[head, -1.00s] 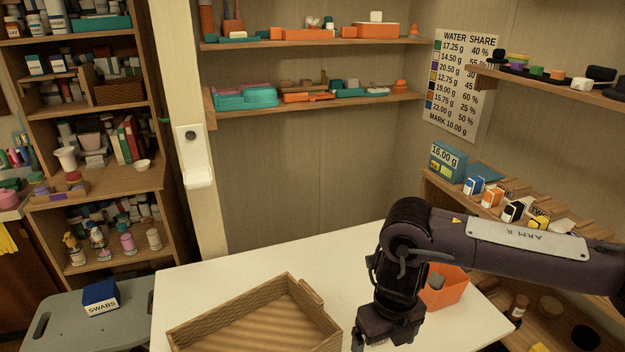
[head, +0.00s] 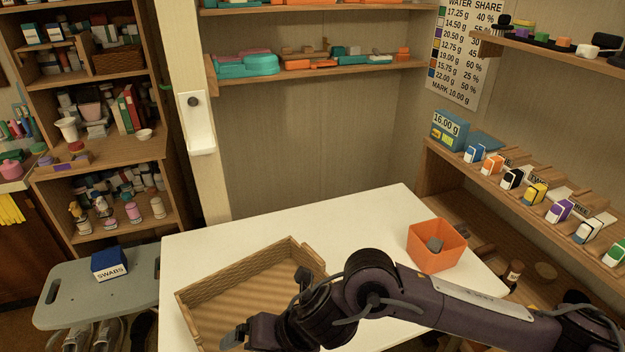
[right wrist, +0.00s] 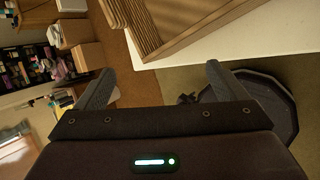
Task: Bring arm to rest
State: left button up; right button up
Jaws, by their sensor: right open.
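My right arm comes in from the right in the head view and reaches across the front of the white table (head: 350,230). Its gripper (head: 236,336) is low in the picture, by the near side of the wooden tray (head: 196,293). In the right wrist view the two fingers of the right gripper (right wrist: 160,84) stand wide apart with nothing between them. The floor shows between and beyond them, and the tray (right wrist: 185,40) and table edge (right wrist: 240,46) lie past the fingertips. My left gripper is not in view.
An orange bin (head: 425,257) holding a grey piece (head: 435,244) stands at the table's right. A blue swabs box (head: 109,263) sits on a grey-green stool (head: 65,290) at left. Shelves line the left, back and right. The table's back middle is clear.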

jog(key=a+r+m+t+y, duration=0.3)
jog(key=a+r+m+t, duration=0.15)
jog(key=r+m, duration=0.3)
jog(key=w+d+f+m+t+h, duration=0.1)
jog(key=w+d+m+h, duration=0.1)
jog(key=d+m, duration=0.55)
jog(key=w+d+f+m+t+h, duration=0.1)
jog(key=w+d+m+h, duration=0.15)
jog(key=d+m, duration=0.45)
jog(key=s+d+f+m+g+h, duration=0.25)
jog(key=s+d+f+m, duration=0.3)
jog(key=d, duration=0.35)
jog(key=s+d+f+m+g+h, duration=0.25)
jog(key=s+d+f+m, duration=0.35)
jog(key=d, duration=0.3)
notch_tip(320, 180, down, 29)
jog(key=s+m+g, duration=0.1)
jog(key=s+m, duration=0.1)
jog(key=s, duration=0.1)
jog(key=s+d+f, duration=0.2)
jog(key=s+f, duration=0.7)
jog(key=s+d+f+g, duration=0.1)
jog(key=s+d+f, duration=0.1)
jog(key=s+f, duration=0.7)
jog(key=shift+s+n+h, duration=0.35)
jog(key=shift+s+h, duration=0.1)
jog(key=shift+s, duration=0.2)
